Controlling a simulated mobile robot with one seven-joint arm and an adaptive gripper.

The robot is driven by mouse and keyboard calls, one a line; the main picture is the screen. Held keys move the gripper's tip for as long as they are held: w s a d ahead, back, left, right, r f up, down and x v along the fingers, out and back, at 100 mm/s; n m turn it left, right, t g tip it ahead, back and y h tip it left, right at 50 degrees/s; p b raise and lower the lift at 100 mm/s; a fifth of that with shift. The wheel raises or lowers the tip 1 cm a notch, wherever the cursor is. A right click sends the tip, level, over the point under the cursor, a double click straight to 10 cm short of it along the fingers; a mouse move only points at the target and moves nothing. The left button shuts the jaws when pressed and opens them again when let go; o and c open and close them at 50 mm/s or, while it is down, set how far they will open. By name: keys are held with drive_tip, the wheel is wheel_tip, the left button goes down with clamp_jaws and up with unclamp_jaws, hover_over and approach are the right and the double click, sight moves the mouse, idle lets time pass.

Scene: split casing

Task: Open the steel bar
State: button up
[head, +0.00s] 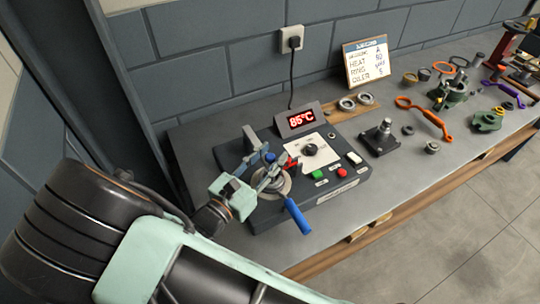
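The heater (340,192) is a dark box on the bench. Its display (301,120) reads 85°C in red. A grey metal block (250,140) stands upright at the heater's back left. A bar with a blue handle (297,215) points toward the front edge; I take it for the steel bar, though its far end is hidden by my gripper. My gripper (274,174) is over the left part of the heater, with its fingers near a blue knob (270,157) and a round metal ring (284,188). I cannot tell whether the fingers touch or hold anything.
Green and red buttons (342,172) and a dial (310,150) are right of my gripper. A black base with a post (382,138) stands farther right. Several rings, an orange tool (425,115) and green parts (488,121) lie beyond. The bench front (330,240) is mostly clear.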

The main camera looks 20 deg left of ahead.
clamp_jaws()
drive_tip(key=shift+s+a+f+m+g+h+b, duration=0.1)
drive_tip(key=shift+s+a+m+g+h+b, duration=0.35)
drive_tip(key=shift+a+m+h, duration=0.3)
drive_tip(key=shift+s+a+f+m+g+h+b, duration=0.1)
drive_tip(key=shift+s+a+m+g+h+b, duration=0.35)
drive_tip(key=shift+h, duration=0.5)
drive_tip(key=s+a+m+g+h+b, duration=0.2)
drive_tip(key=a+m+g+h+b, duration=0.2)
drive_tip(key=a+m+g+h, duration=0.2)
drive_tip(key=shift+s+a+r+m+g+h, duration=0.15)
drive_tip(key=shift+a+r+m+g+h, duration=0.2)
drive_tip(key=shift+a+g+h, duration=0.4)
drive_tip(key=shift+a+f, duration=0.1)
drive_tip(key=shift+a, duration=0.1)
drive_tip(key=shift+o, duration=1.2)
unclamp_jaws()
